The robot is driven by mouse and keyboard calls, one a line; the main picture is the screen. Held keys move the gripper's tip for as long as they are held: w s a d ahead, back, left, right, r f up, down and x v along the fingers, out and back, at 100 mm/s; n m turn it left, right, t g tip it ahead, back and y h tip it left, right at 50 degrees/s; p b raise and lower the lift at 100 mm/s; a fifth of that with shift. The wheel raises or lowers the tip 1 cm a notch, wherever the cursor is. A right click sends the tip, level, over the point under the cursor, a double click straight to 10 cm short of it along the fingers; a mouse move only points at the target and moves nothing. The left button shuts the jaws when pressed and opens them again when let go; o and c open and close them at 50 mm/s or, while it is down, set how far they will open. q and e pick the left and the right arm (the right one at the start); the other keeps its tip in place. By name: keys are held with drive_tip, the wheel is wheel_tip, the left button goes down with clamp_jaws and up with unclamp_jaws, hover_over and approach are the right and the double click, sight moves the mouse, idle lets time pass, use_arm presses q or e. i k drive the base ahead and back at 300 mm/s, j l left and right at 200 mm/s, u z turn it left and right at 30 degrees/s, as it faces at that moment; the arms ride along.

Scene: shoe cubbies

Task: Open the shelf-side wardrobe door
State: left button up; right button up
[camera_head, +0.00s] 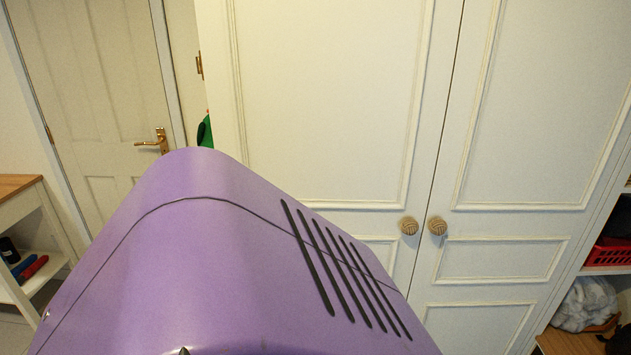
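The white wardrobe has two panelled doors, both shut, with a thin dark seam between them. The right door (540,110) is on the side of the open shelves. Its round woven knob (437,225) sits close to the seam. The left door (325,100) has a matching knob (409,225) just left of the seam. Neither of my grippers is in view, and nothing visible touches the knobs.
My own purple body covers the lower middle. Open shelves at the right hold a red basket (608,254) and a bagged item (586,304). A room door with a brass handle (153,142) and a small shelf unit (28,240) stand at the left.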

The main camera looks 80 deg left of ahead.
sight(340, 105)
drive_tip(key=u, duration=2.45)
